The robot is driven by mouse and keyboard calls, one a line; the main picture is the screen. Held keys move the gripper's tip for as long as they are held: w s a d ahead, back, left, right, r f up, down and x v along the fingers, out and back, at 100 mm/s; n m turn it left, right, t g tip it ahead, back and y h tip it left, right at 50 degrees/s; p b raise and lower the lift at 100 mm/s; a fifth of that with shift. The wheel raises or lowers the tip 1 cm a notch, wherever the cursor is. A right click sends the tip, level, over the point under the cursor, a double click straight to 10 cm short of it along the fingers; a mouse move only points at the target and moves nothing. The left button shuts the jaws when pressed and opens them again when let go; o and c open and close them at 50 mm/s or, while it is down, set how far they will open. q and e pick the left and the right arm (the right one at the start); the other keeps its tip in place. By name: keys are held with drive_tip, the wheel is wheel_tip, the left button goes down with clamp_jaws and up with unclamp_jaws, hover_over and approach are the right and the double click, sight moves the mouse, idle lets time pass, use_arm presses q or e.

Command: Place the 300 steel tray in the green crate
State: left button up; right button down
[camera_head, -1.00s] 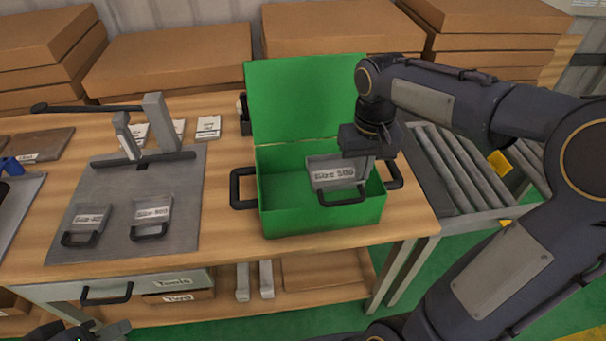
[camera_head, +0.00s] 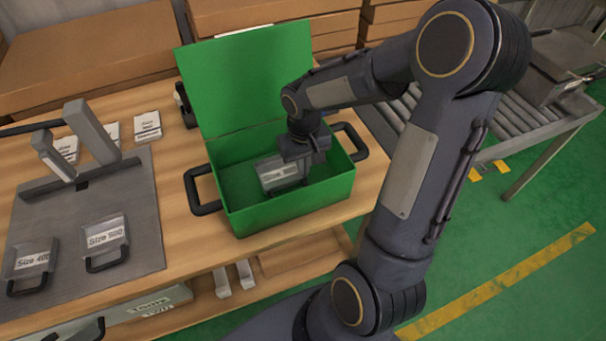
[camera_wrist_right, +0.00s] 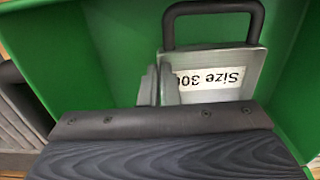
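The 300 steel tray (camera_head: 279,174), a small grey tray with a black handle and a size label, is inside the open green crate (camera_head: 295,213). It also shows in the wrist view (camera_wrist_right: 215,70), its label reading "Size 30" with the end partly covered. My right gripper (camera_head: 300,160) reaches down into the crate. Its fingers (camera_wrist_right: 160,88) are close together on the tray's side wall. Whether the tray touches the crate floor cannot be told. My left gripper is out of view.
The crate's lid (camera_head: 250,75) stands open behind it, with black handles at both ends. Size 400 (camera_head: 32,262) and Size 500 (camera_head: 106,238) trays lie on a grey mat (camera_head: 140,200) at left. A roller conveyor (camera_head: 500,110) stands at right.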

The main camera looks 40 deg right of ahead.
drive_tip(key=shift+f, duration=2.15)
drive_tip(key=shift+f+b, duration=0.25)
drive_tip(key=shift+b, duration=0.05)
drive_tip(key=c, duration=1.7)
unclamp_jaws()
drive_tip(key=shift+r, duration=0.1)
